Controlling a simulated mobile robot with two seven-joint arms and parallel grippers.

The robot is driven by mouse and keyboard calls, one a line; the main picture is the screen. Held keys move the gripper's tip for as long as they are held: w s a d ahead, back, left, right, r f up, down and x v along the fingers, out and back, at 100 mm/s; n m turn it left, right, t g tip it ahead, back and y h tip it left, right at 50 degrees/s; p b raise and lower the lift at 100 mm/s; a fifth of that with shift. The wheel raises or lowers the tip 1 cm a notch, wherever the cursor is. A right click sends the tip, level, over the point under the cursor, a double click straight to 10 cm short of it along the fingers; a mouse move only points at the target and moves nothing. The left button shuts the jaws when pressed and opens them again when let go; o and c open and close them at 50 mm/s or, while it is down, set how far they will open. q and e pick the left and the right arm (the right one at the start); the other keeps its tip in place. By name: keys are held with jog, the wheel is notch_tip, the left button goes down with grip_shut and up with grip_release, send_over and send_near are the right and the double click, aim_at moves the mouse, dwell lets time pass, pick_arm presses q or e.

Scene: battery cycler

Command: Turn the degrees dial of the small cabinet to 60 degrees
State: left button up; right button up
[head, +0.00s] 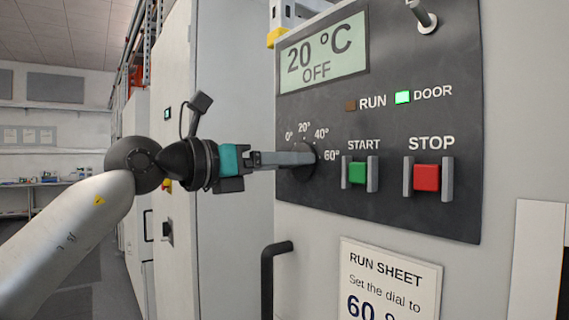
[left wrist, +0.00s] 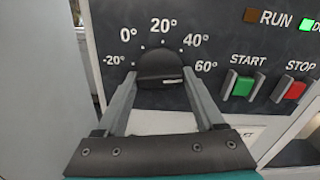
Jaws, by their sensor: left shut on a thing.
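The degrees dial (head: 306,161) is a round black knob on the dark control panel, with marks from -20° to 60° around its top. In the left wrist view the dial (left wrist: 160,66) has a white pointer line on its lower right, aimed right, roughly toward the 60° side. My left gripper (head: 300,158) reaches in from the left and is shut on the dial. In the left wrist view its fingers (left wrist: 160,78) sit on either side of the knob. The display (head: 322,55) reads 20 °C, OFF. My right gripper is not in view.
Right of the dial are the green START button (head: 358,173) and red STOP button (head: 427,177), each between grey guards. The DOOR light (head: 403,97) glows green; the RUN light (head: 350,105) is dark. A run sheet (head: 390,283) and a black handle (head: 268,275) are below.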

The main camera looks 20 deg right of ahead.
pick_arm(q)
jog(key=o, duration=1.4)
jog(key=b+v, duration=0.3)
jog(key=v, duration=1.2)
jog(key=shift+a+b, duration=0.1)
jog(key=shift+b, duration=0.2)
